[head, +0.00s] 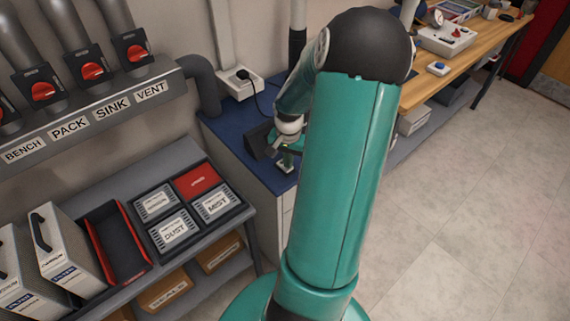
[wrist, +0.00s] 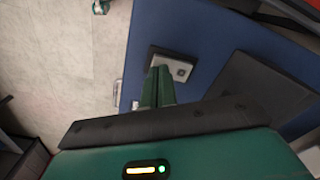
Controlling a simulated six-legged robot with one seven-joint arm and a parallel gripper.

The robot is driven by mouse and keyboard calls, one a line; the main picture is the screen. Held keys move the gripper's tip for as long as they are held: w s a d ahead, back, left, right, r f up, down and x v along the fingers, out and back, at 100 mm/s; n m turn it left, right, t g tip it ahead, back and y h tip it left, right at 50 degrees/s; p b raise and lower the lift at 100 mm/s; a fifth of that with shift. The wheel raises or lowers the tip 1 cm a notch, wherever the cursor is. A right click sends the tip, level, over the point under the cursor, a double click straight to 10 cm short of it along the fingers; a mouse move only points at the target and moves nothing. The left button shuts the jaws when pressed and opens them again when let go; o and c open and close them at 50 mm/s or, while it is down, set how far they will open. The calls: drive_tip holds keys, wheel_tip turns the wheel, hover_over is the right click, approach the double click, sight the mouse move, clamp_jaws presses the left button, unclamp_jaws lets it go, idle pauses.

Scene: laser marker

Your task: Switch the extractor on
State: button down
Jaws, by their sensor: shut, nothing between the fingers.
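A small pale switch box (wrist: 181,65) with a square grey button lies on the blue bench top in the wrist view. It also shows in the head view (head: 284,168), partly hidden by my gripper. My gripper (wrist: 160,70) is shut and empty, its fingertips over the left part of the box, beside the button. I cannot tell whether they touch it. In the head view my gripper (head: 287,153) points down at the box. A dark block (wrist: 250,88) stands beside it; it also shows in the head view (head: 257,141). I cannot tell whether this is the extractor.
A blue bench top (head: 222,122) carries these. A wall socket (head: 240,80) with a plugged cable is behind. Ducts with red knobs (head: 90,70) are at left, above a shelf with labelled cartridges (head: 175,230). A wooden bench (head: 470,50) is at the back right. Floor at right is clear.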

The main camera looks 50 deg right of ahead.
drive_tip(key=shift+f, duration=0.35)
drive_tip(key=shift+r, duration=3.55)
drive_tip(key=w+a+r+n+t+h, duration=0.1)
drive_tip(key=w+a+r+n, duration=0.15)
drive_tip(key=a+r, duration=0.45)
drive_tip(key=w+a+r+n+h, duration=0.15)
drive_tip(key=a+r+n, duration=0.3)
drive_tip(key=a, duration=0.55)
drive_tip(key=s+a+r+n+t+y, duration=0.1)
drive_tip(key=s+a+r+n+t, duration=0.1)
drive_tip(key=a, duration=0.7)
drive_tip(key=s+a+r+n+t+y, duration=0.1)
drive_tip(key=s+a+r+n, duration=0.4)
drive_tip(key=a, duration=0.5)
drive_tip(key=shift+r+n+t, duration=0.3)
drive_tip(key=shift+r+t, duration=0.1)
drive_tip(key=shift+t, duration=0.4)
drive_tip(key=shift+y, duration=0.25)
